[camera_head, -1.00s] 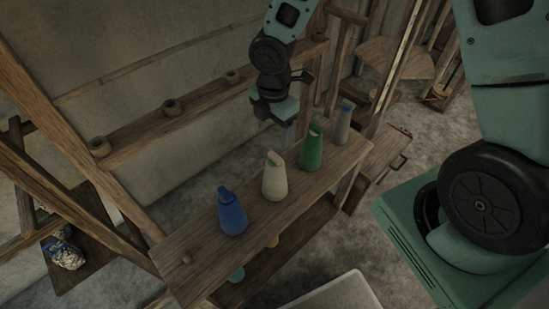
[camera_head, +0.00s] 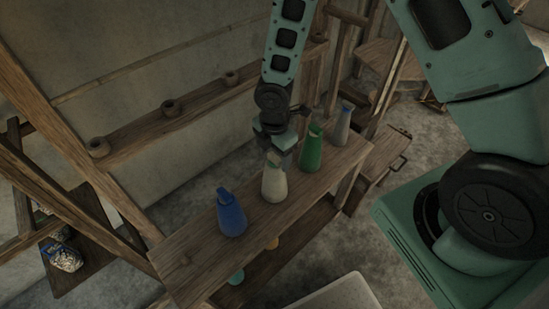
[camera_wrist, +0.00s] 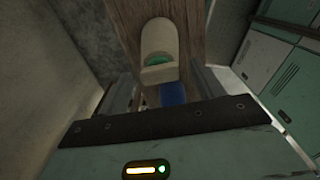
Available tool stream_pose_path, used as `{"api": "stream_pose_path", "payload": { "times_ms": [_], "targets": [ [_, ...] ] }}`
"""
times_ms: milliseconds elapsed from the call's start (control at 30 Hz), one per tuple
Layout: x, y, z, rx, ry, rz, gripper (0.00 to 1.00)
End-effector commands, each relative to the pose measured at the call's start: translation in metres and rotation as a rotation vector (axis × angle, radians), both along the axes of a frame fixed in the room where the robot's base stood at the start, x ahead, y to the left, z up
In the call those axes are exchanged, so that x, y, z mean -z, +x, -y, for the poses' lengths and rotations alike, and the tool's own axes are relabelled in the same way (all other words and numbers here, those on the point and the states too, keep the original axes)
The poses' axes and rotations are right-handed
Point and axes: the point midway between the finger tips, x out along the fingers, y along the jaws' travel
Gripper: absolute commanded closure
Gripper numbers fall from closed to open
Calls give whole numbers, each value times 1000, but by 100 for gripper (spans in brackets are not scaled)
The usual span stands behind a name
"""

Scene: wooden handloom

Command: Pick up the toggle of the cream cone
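The cream cone (camera_head: 274,185) stands upright on the wooden shelf between the blue cone (camera_head: 231,214) and the green cone (camera_head: 311,152). In the wrist view the cream top piece (camera_wrist: 158,76), which looks like the toggle, shows beside a green patch (camera_wrist: 157,59). It lies between the two spread fingers of my gripper (camera_wrist: 163,92). The gripper looks open, with gaps on both sides. The fingertips are dark and partly hidden.
A grey cone (camera_head: 341,126) stands at the shelf's far end. The wooden shelf (camera_head: 190,266) has bare room at its near left end. A wall rail (camera_head: 145,138) with several round wooden pegs runs behind. Teal and orange items sit underneath.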

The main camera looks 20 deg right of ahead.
Motion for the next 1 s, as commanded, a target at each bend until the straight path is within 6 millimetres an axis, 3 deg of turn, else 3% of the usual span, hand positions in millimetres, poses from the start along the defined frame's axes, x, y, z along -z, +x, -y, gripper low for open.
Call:
{"api": "stream_pose_path", "payload": {
  "times_ms": [33,167,567,1000],
  "targets": [
    [0,0,0,0,0,0,44],
    [0,0,0,0,0,0,80],
    [-4,1,0,1,0,1,80],
    [-81,1,1,3,0,4,80]
  ]
}}
